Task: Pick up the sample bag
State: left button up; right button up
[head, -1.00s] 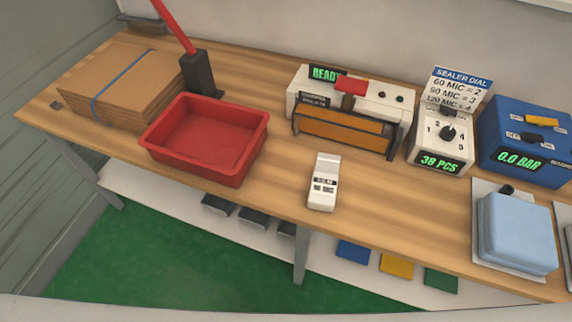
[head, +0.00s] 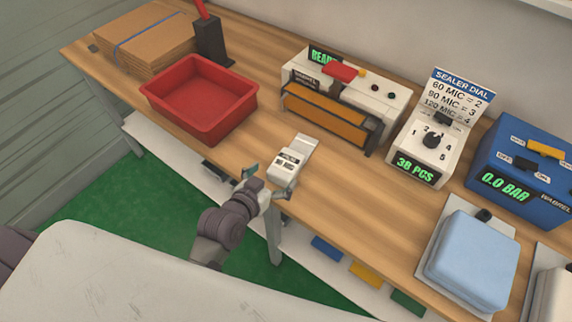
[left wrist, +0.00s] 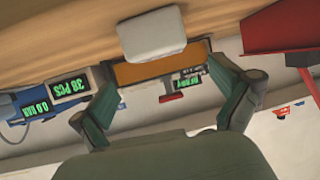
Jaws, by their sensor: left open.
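The sample bag appears to be the small white packet (head: 292,158) with a dark printed label, lying on the wooden bench near its front edge. In the left wrist view a pale block (left wrist: 152,38), apparently the same packet, shows at the top, ahead of the fingers. My left gripper (head: 269,180) is open and empty at the bench's front edge, just in front of the packet's near end. Its two green-grey fingers (left wrist: 160,82) are spread wide in the left wrist view. I cannot tell whether they touch the packet. My right gripper is out of view.
A red tray (head: 160,124) stands left of the packet on the bench (head: 340,193). The heat sealer (head: 384,103) stands behind it, with the dial box (head: 405,150), blue pressure unit (head: 555,183) and light-blue block (head: 472,262) to the right. Cardboard (head: 140,58) lies far left.

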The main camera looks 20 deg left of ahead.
aim_at(285, 163)
pick_arm(q)
jog(key=x, duration=0.3)
jog(key=shift+w+d, duration=0.2)
jog(key=shift+p+x, duration=0.5)
jog(key=shift+x, duration=2.15)
jog(key=shift+s+a+f, duration=0.15)
jog(key=shift+a+f, duration=0.05)
jog(key=shift+a, duration=0.05)
jog(key=c, duration=1.4)
